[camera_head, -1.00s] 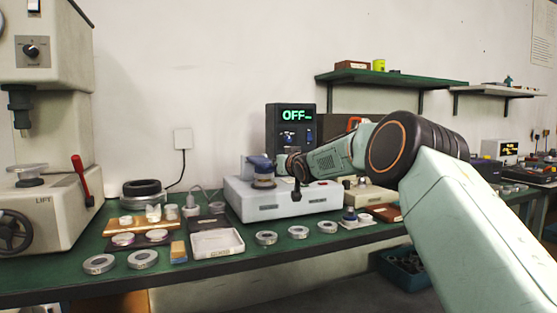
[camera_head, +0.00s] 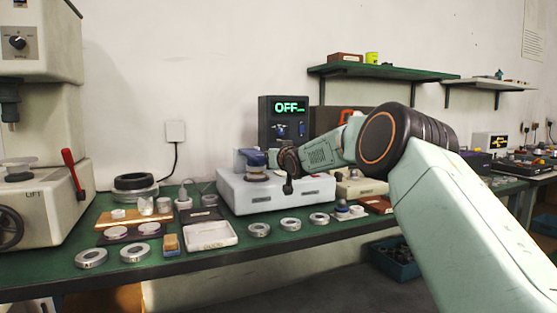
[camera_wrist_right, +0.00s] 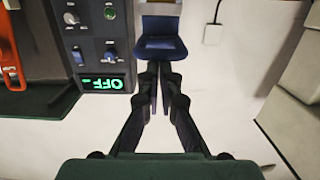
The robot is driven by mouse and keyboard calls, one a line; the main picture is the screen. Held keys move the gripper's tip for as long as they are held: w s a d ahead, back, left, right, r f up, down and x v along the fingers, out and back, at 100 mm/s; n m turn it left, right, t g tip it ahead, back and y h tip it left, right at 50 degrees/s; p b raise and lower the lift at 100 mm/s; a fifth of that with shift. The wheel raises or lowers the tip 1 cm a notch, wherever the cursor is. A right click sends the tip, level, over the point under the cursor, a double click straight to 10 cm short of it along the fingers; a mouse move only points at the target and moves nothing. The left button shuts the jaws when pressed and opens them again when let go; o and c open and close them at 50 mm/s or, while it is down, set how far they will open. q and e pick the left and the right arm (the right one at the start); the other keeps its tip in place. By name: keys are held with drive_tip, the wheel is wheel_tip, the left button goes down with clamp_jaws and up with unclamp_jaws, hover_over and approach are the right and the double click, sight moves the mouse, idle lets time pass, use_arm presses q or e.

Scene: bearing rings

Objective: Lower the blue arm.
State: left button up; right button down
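The blue arm (camera_head: 251,157) sits on top of a pale grey box-shaped device (camera_head: 232,196) on the green bench. In the wrist view the blue arm (camera_wrist_right: 160,48) is straight ahead of the fingertips. My right gripper (camera_wrist_right: 160,72) has its two dark fingers drawn together, with nothing seen between them. In the head view my right gripper (camera_head: 273,158) is just right of the blue arm, partly hidden by its own wrist. I cannot tell whether it touches the blue arm. My left gripper is not in view.
A dark control box (camera_head: 284,128) reading OFF stands behind the device. Metal rings (camera_head: 259,230) lie along the bench front, with a white tray (camera_head: 211,236) to their left. A press with a red lever (camera_head: 73,171) stands at the far left.

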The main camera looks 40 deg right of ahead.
drive_tip(key=f+p+v, duration=0.2)
drive_tip(key=p+v, duration=0.1)
drive_tip(key=v, duration=0.6)
drive_tip(key=shift+s+p, duration=0.3)
drive_tip(key=shift+p, duration=0.05)
drive_tip(key=shift+w, duration=0.1)
idle(0.4)
idle(0.8)
